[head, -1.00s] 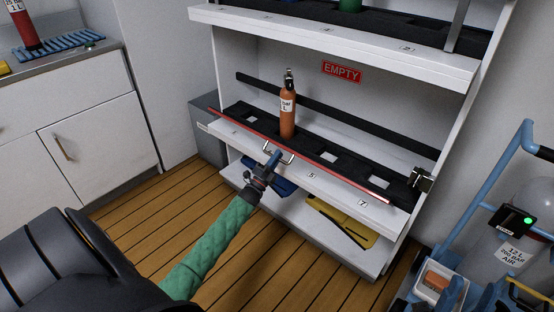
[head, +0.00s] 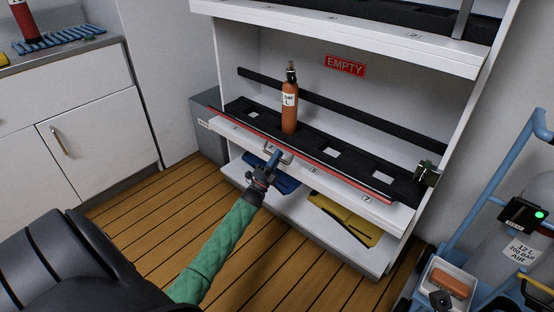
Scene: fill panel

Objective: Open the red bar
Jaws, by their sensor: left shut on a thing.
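The red bar (head: 330,165) runs along the front edge of the middle shelf, in front of a black rack with square holes. A metal handle (head: 285,156) sits on the bar left of its middle. My left gripper (head: 273,160), on a green-sleeved arm from below, is shut on this handle. A latch (head: 427,173) stands at the right end of the rack, apart from the bar's right end. An orange bottle (head: 290,105) stands upright in the rack behind the bar. My right gripper is out of view.
The lower shelf holds a blue item (head: 282,183) and a yellow item (head: 343,218). A blue trolley (head: 500,190) with a grey cylinder stands at the right. A white cabinet (head: 90,130) is at the left. Wooden floor between is clear.

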